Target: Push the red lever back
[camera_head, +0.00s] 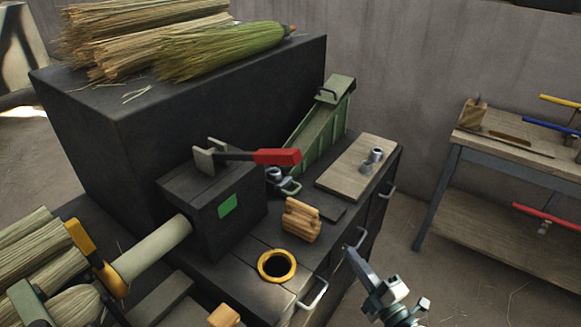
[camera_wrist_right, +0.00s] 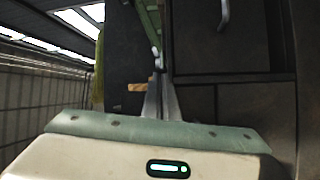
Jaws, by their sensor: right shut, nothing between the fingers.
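The red lever (camera_head: 277,157) is a black bar with a red grip, mounted on top of a dark box (camera_head: 212,205) that has a green square on its side. The red grip points to the right in the head view. My right gripper (camera_head: 349,249) is at the lower right, in front of the bench's front edge, below and to the right of the lever and well apart from it. Its fingers are shut and empty; they also show in the right wrist view (camera_wrist_right: 161,98), pointing toward the dark bench. The lever cannot be made out in the right wrist view. My left gripper is not in view.
Wooden blocks (camera_head: 301,219), a yellow ring (camera_head: 277,266) and a wooden board (camera_head: 357,168) with small metal pieces lie on the bench. A green chute (camera_head: 318,130) stands behind the lever. Metal handles (camera_head: 314,295) stick out at the front edge. Straw bundles (camera_head: 220,50) lie on the tall dark block.

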